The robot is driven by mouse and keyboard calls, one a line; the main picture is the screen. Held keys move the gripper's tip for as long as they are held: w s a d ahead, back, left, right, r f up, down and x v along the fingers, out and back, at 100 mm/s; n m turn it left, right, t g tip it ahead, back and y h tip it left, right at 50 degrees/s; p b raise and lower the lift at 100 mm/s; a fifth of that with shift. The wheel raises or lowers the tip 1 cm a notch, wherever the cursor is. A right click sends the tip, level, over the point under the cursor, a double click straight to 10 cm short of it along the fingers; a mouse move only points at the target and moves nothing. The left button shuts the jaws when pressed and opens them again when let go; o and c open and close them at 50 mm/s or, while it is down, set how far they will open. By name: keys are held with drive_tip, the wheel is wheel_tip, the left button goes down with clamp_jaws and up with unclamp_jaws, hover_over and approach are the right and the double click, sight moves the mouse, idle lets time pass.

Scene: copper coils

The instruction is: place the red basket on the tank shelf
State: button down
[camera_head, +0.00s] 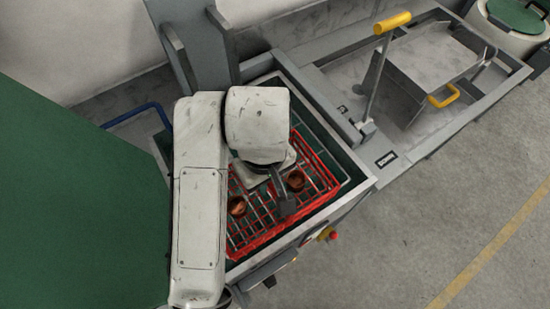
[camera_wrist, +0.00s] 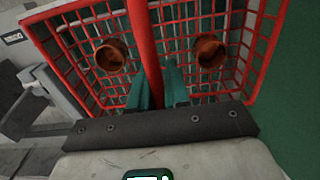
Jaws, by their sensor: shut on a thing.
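The red basket (camera_head: 266,237) is a wire basket with two copper coils, one (camera_head: 237,206) left and one (camera_head: 295,180) right of my gripper in the head view. It sits within the outline of a grey-rimmed tank (camera_head: 340,208) with a green inside. My gripper (camera_wrist: 157,88) is shut on the basket's red centre bar (camera_wrist: 143,40), which runs between its teal fingers in the wrist view. Both coils (camera_wrist: 111,55) (camera_wrist: 210,51) show there, beyond the fingers. My arm hides part of the basket. I cannot tell whether the basket rests on a shelf or hangs.
A grey bench with a yellow-handled lever (camera_head: 392,22) and a metal box (camera_head: 432,65) adjoins the tank at upper right. A grey post (camera_head: 200,45) stands behind the tank. A large green surface (camera_head: 80,200) fills the left. Floor at lower right is clear.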

drive_tip(key=w+f, duration=0.1)
drive_tip(key=w+d+b, duration=0.1)
drive_tip(key=w, duration=0.1)
drive_tip(key=w+f, duration=0.1)
drive_tip(key=w, duration=0.1)
drive_tip(key=shift+d+f, duration=0.3)
drive_tip(key=shift+d, duration=0.05)
drive_tip(key=f+b, duration=0.1)
drive_tip(key=b, duration=0.1)
drive_tip(key=w+f+b, duration=0.1)
drive_tip(key=b, duration=0.1)
drive_tip(key=w+f+b, duration=0.1)
drive_tip(key=shift+w+d+f+b, duration=0.15)
drive_tip(key=shift+d+f+b, duration=0.15)
drive_tip(key=shift+b, duration=0.1)
drive_tip(key=shift+w+d+f+b, duration=0.25)
drive_tip(key=shift+w+f+b, duration=0.3)
drive_tip(key=shift+w+b, duration=0.15)
drive_tip(key=f+b, duration=0.2)
drive_tip(key=b, duration=0.1)
drive_tip(key=f+b, duration=0.1)
drive_tip(key=f, duration=0.1)
drive_tip(key=shift+w+d+b, duration=0.1)
drive_tip(key=shift+w+b, duration=0.2)
drive_tip(key=shift+b, duration=0.1)
drive_tip(key=c, duration=1.1)
unclamp_jaws()
